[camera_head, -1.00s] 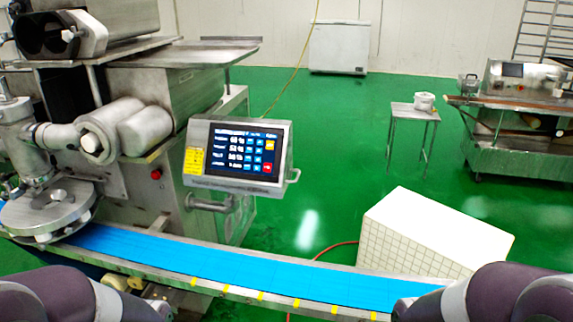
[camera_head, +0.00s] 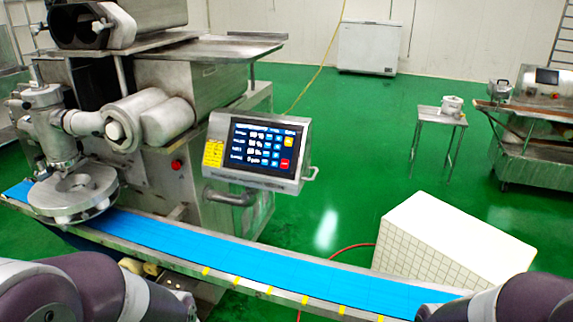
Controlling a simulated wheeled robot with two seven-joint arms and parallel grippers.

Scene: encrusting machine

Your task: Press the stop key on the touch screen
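The touch screen (camera_head: 264,147) sits in a tilted metal box on the front of the encrusting machine (camera_head: 150,120). It is lit, with rows of white text, a column of blue keys and a small yellow key at the top right. A red key (camera_head: 285,164) shows at its lower right; its label is too small to read, so I cannot tell if it is the stop key. My arms show only as dark links at the bottom left and bottom right corners, well apart from the screen. Neither gripper is in view.
A blue conveyor belt (camera_head: 240,258) runs across in front of the machine, below the screen. A white tiled block (camera_head: 440,250) stands at the right. A red button (camera_head: 177,164) is on the machine's body. A small table (camera_head: 440,118) stands farther back on open green floor.

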